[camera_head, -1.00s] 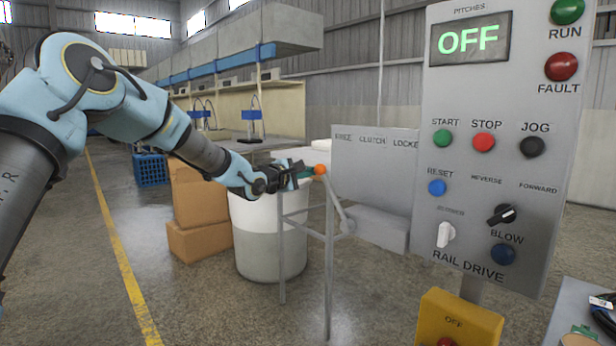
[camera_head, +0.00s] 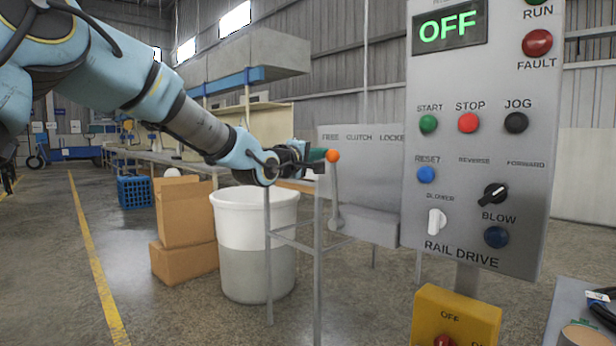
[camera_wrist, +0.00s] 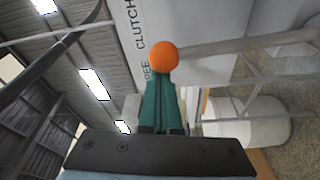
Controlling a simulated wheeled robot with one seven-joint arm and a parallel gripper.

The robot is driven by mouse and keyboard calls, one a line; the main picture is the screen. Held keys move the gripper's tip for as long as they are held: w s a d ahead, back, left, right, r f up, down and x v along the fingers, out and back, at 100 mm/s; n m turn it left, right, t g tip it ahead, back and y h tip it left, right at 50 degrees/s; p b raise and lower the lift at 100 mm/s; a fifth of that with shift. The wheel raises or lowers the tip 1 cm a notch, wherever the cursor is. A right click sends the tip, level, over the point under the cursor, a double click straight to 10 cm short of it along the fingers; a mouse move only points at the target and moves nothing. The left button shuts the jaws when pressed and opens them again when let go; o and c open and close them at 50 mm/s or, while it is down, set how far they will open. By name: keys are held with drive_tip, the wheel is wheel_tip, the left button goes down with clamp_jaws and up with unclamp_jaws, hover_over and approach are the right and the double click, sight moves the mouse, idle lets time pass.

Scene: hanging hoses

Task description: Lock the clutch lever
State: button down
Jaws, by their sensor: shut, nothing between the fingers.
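The clutch lever has an orange ball knob (camera_head: 332,156) on a grey shaft (camera_head: 335,192). It stands nearly upright in front of the grey clutch panel (camera_head: 365,175), whose visible labels read FREE at left, CLUTCH, and LOCKE, cut off at right. My gripper (camera_head: 320,161) is shut and empty, with its teal fingertips against or very near the left side of the knob. In the wrist view the knob (camera_wrist: 162,56) sits right at the tips of my gripper (camera_wrist: 161,80), not between the fingers. Whether they touch cannot be told for certain.
A grey control box (camera_head: 480,110) showing OFF stands at the right, with a yellow switch box (camera_head: 455,310) below. A metal frame (camera_head: 318,260) stands below my gripper, by a white bin (camera_head: 225,225). Cardboard boxes (camera_head: 185,225) are left of the bin.

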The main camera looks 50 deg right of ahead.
drive_tip(key=s+f+m+g+h+b, duration=0.1)
drive_tip(key=s+f+m+g+b, duration=0.1)
drive_tip(key=s+m+b, duration=0.8)
drive_tip(key=shift+s+a+f+h+b, duration=0.45)
drive_tip(key=shift+s+b, duration=1.5)
drive_tip(key=shift+b, duration=0.4)
drive_tip(key=shift+s+f, duration=0.1)
